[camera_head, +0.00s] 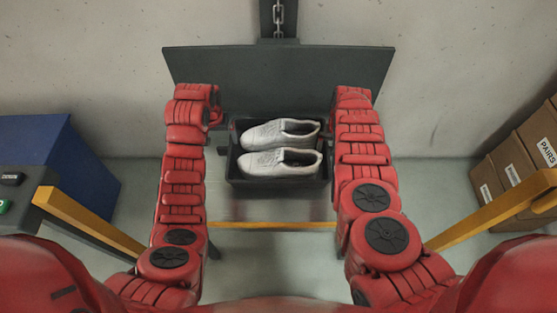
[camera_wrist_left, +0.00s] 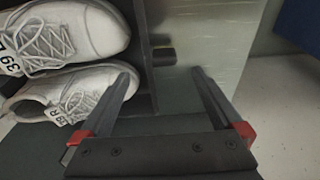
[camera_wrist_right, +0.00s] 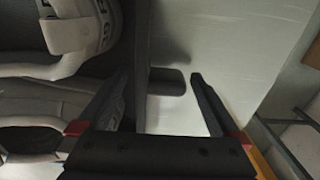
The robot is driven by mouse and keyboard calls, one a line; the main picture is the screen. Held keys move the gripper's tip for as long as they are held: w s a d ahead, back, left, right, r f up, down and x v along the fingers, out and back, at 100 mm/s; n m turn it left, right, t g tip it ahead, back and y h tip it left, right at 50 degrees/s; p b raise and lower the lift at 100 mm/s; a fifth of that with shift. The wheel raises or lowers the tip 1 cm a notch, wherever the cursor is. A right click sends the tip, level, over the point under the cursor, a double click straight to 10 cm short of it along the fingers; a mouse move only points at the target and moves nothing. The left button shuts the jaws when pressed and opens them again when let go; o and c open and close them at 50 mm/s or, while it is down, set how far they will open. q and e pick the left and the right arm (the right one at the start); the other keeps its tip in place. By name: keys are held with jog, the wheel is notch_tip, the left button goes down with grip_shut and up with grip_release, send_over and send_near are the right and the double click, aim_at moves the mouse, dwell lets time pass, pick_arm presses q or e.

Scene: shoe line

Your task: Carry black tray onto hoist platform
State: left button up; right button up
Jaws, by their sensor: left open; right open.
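The black tray (camera_head: 232,165) holds a pair of white shoes (camera_head: 280,150) lying side by side, between my two arms in the head view. My left gripper (camera_wrist_left: 163,78) is open, its fingers on either side of the tray's side wall and small handle tab (camera_wrist_left: 164,56). My right gripper (camera_wrist_right: 157,82) is open at the opposite side, with the other handle tab (camera_wrist_right: 167,81) between its fingers. Neither grips the tray. In the head view the right fingers are hidden by the arm. A dark plate (camera_head: 280,72) behind the tray, below a chain, looks like the hoist platform.
A post with a chain (camera_head: 278,18) rises behind the plate. Yellow rails (camera_head: 90,220) flank me, and a yellow bar (camera_head: 270,225) crosses in front. A blue box (camera_head: 45,150) stands left, cardboard boxes (camera_head: 515,165) right. A pale surface (camera_wrist_left: 205,45) lies beside the tray.

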notch_tip(320, 180, up, 11)
jog(key=shift+w+f, duration=0.1)
jog(key=shift+f, duration=0.1)
pick_arm(q)
jog(key=r, duration=0.3)
jog(key=shift+s+r, duration=0.1)
jog(key=shift+s, duration=0.15)
pick_arm(e)
jog(key=shift+r, duration=0.7)
pick_arm(q)
jog(key=shift+s, duration=0.1)
pick_arm(e)
jog(key=shift+s, duration=0.2)
